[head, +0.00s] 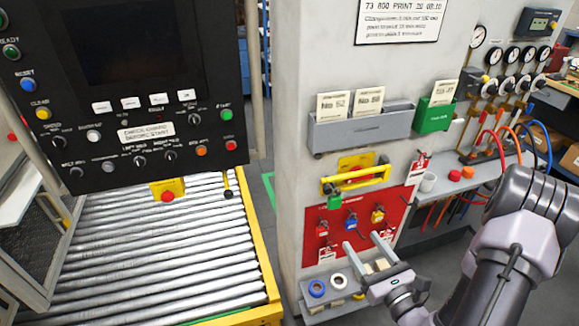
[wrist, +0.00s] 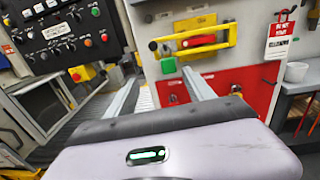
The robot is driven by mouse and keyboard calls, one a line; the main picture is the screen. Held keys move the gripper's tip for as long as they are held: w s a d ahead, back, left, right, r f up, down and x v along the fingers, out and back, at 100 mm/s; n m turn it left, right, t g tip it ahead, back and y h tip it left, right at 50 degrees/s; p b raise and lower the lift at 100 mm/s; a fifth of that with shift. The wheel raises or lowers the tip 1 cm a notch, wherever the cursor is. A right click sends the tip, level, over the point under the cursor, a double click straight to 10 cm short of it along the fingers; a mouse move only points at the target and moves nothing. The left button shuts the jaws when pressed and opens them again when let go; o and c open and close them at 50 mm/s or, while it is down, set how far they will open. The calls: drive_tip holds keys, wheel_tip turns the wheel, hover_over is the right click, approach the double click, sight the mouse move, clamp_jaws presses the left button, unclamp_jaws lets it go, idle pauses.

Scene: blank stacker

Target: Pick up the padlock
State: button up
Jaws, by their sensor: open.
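Several padlocks hang on a red lockout board (head: 398,196) on the pale cabinet front: a green padlock (head: 334,202), a red padlock (head: 321,229), a blue padlock (head: 351,223) and a yellow padlock (head: 377,216). My gripper (head: 362,241) is open, with its two fingers apart over the lower part of the board and nothing seen between them. In the wrist view, my gripper (wrist: 160,77) points at the board, and the green padlock (wrist: 168,66) shows between and just above the fingertips. The other padlocks are not clear there.
A yellow bar (head: 356,179) sticks out above the board. A small shelf (head: 318,307) below holds tape rolls. A roller conveyor (head: 160,262) and black control panel (head: 130,70) stand at the left. A grey bench (head: 455,185) with hoses is at the right.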

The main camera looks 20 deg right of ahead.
drive_tip(key=w+d+f+h+b, duration=0.1)
drive_tip(key=w+f+b, duration=0.1)
drive_tip(key=b, duration=0.2)
drive_tip(key=p, duration=0.1)
approach(337, 200)
drive_tip(key=w, duration=0.3)
drive_tip(key=shift+m, duration=0.4)
drive_tip(key=w, duration=0.5)
drive_tip(key=shift+a+r+b, duration=0.1)
drive_tip(key=shift+a+b, duration=0.1)
drive_tip(key=shift+b, duration=0.1)
drive_tip(key=shift+w, duration=0.45)
clamp_jaws()
